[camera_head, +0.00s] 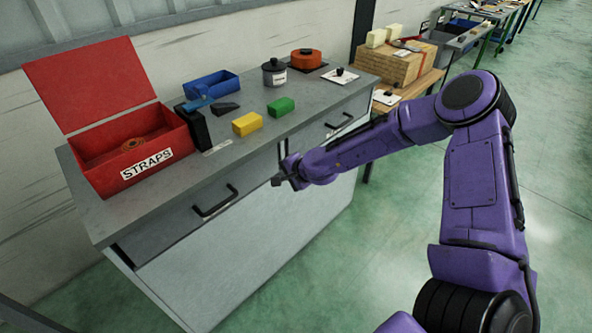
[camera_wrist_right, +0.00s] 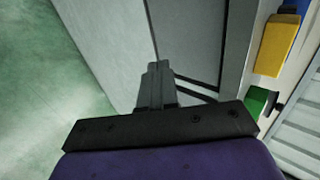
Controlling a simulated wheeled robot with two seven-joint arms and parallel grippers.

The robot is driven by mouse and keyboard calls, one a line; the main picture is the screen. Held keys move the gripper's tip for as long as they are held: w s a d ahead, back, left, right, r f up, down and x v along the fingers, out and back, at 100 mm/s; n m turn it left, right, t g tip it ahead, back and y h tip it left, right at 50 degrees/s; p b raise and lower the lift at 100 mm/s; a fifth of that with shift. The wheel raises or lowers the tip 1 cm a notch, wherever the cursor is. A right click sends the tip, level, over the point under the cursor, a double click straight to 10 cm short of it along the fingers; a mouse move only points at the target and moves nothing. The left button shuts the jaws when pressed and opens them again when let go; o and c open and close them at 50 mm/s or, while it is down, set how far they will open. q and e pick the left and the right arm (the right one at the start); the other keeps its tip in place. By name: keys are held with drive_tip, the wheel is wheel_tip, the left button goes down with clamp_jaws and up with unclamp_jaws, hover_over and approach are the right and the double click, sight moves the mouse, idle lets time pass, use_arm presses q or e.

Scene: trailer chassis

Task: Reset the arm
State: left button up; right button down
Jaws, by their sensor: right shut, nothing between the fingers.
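My right arm is purple and comes in from the right in the head view. Its gripper (camera_head: 279,181) is in front of the grey workbench's front face, below the bench top and beside the drawers. In the right wrist view the gripper's fingers (camera_wrist_right: 155,82) are together, with nothing between them. They point along the bench's pale front panel. My left arm and left gripper are in neither view.
Drawer handles (camera_head: 216,202) jut out. Green floor lies open at right.

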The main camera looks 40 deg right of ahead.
drive_tip(key=s+a+f+n+g+h, duration=0.1)
drive_tip(key=s+f, duration=0.5)
drive_tip(key=s, duration=0.6)
drive_tip(key=s+a+f+n+g+h, duration=0.1)
drive_tip(key=s+f+n, duration=0.4)
drive_tip(key=s, duration=0.8)
drive_tip(key=s+a+f+n+g+h, duration=0.1)
drive_tip(key=s+f+n+g+h, duration=0.2)
drive_tip(key=s+f, duration=0.4)
drive_tip(key=s+g, duration=0.1)
drive_tip(key=s, duration=0.4)
drive_tip(key=shift+s+a+f, duration=0.15)
drive_tip(key=shift+s+a, duration=0.05)
drive_tip(key=shift+a, duration=0.05)
